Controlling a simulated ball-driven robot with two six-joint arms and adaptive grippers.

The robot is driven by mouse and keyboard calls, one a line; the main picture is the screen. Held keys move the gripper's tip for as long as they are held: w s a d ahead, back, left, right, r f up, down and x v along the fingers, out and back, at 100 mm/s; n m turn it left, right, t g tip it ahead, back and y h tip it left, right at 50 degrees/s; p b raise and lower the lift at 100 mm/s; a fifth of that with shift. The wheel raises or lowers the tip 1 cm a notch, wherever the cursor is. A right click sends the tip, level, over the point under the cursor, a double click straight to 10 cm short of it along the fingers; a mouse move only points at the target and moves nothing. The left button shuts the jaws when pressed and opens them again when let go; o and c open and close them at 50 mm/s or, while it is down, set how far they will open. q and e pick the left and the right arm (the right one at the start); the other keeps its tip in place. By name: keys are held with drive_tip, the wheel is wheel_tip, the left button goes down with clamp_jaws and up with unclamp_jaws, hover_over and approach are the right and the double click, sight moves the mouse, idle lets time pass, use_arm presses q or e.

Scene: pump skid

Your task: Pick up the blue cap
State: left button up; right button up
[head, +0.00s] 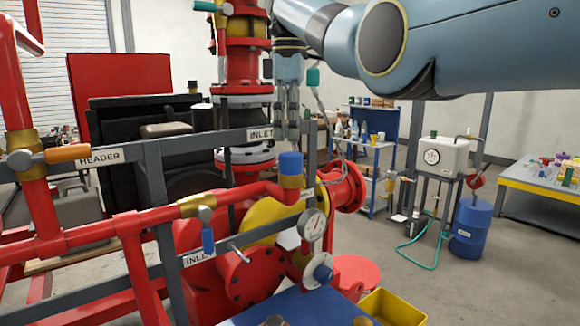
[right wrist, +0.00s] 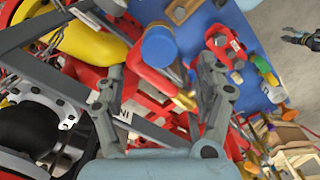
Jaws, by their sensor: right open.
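The blue cap (head: 291,163) sits upright on a brass fitting at the raised right end of a red pipe. It also shows in the right wrist view (right wrist: 159,46), where I look down on its round top. My right gripper (head: 291,132) points down above the cap, open and empty. In the right wrist view its fingers (right wrist: 161,72) stand wide apart, with the cap beyond and between them; they do not visibly touch it. A small dark claw-like shape (right wrist: 300,38) at the right wrist view's edge looks like my left gripper; its jaws are too small to judge.
A pressure gauge (head: 312,225) and a brass valve with a blue handle (head: 208,237) sit below the cap. A yellow bin (head: 395,308) stands in front.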

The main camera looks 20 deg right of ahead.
sight(291, 154)
drive_tip(key=shift+w+f, duration=0.3)
drive_tip(key=shift+f, duration=0.6)
drive_tip(key=f+p, duration=0.2)
drive_tip(key=f, duration=0.1)
drive_tip(key=f+p, duration=0.1)
drive_tip(key=shift+s+d+f, duration=0.15)
drive_tip(key=shift+s+d, duration=0.05)
drive_tip(key=shift+s, duration=0.15)
drive_tip(key=shift+f, duration=0.25)
drive_tip(key=shift+w, duration=0.15)
drive_tip(key=c, duration=0.4)
drive_tip(key=shift+c, duration=1.2)
drive_tip(key=c, duration=0.7)
use_arm(q)
wheel_tip(291, 154, up, 3)
drive_tip(key=shift+s+r, duration=0.1)
drive_tip(key=shift+s, duration=0.05)
use_arm(e)
drive_tip(key=shift+c, duration=0.2)
drive_tip(key=shift+r, duration=0.1)
